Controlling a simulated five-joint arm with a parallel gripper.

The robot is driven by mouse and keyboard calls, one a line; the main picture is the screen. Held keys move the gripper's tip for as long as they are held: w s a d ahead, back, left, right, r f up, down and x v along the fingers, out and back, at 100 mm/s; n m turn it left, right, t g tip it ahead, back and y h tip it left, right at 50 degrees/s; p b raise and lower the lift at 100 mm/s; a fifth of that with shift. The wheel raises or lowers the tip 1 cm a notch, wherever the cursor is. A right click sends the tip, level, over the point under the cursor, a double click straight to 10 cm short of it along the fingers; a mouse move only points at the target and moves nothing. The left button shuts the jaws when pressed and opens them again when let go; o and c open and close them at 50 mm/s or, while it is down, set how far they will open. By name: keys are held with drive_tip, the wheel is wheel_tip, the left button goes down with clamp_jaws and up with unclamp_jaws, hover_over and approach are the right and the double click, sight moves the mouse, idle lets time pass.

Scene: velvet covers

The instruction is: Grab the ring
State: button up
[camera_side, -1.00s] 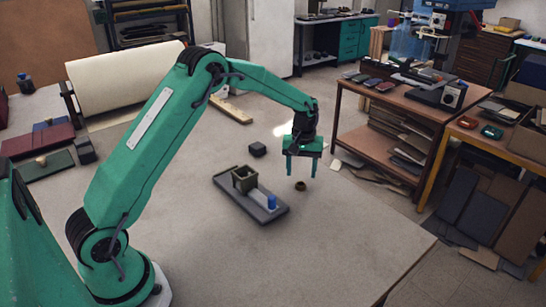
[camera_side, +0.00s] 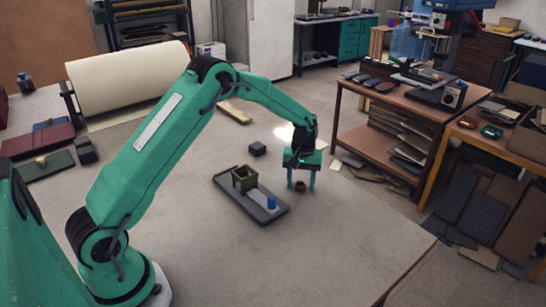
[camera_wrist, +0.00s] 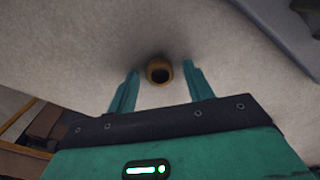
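The ring (camera_side: 300,186) is a small brown-gold band with a dark hole, lying on the grey table. My gripper (camera_side: 301,184) is above it, pointing down, with its two fingertips low and on either side of the ring. A gap shows between the ring and the left finger.
The table (camera_side: 345,235) is clear towards the front right.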

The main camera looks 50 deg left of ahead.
sight(302, 186)
drive_tip(key=c, duration=0.8)
drive_tip(key=shift+c, duration=0.2)
drive_tip(key=shift+r, duration=0.15)
drive_tip(key=shift+r, duration=0.55)
drive_tip(key=r, duration=0.3)
drive_tip(key=shift+s+d+r, duration=0.1)
drive_tip(key=shift+d+r, duration=0.05)
drive_tip(key=shift+d, duration=0.25)
drive_tip(key=s+d+r, duration=0.4)
drive_tip(key=d+r, duration=0.2)
drive_tip(key=d, duration=0.4)
drive_tip(key=shift+s+r, duration=0.15)
drive_tip(key=shift+s, duration=0.05)
drive_tip(key=shift+a, duration=0.15)
